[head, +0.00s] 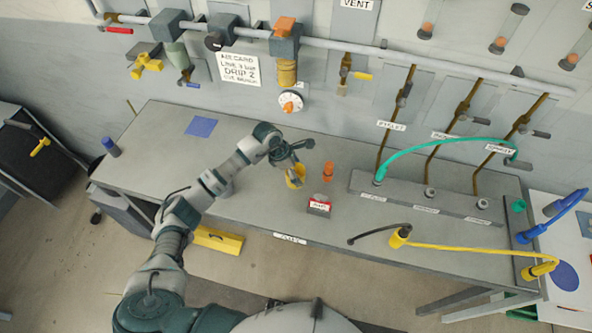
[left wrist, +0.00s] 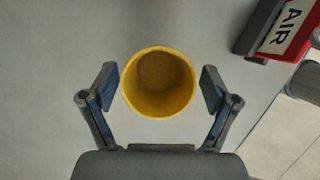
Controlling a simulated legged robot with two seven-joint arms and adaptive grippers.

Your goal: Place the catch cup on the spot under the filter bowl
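The catch cup looks to be the yellow cup (head: 296,178) on the grey bench. It is upright, with its open mouth seen from above in the left wrist view (left wrist: 159,83). My left gripper (head: 291,157) is over the cup and open. Its fingers (left wrist: 159,88) are on either side of the cup with a small gap at each side. A filter with an amber bowl (head: 287,73) and orange top hangs on the wall pipe behind the bench. Another filter with a green-grey bowl (head: 175,54) hangs farther left. A blue square (head: 201,126) marks the bench at the back left.
A red block labelled AIR (head: 319,205) and an orange fitting (head: 328,172) stand close right of the cup. Farther right are a grey manifold (head: 450,203), a green hose (head: 430,145) and a yellow hose (head: 470,249). The bench's left part is mostly clear.

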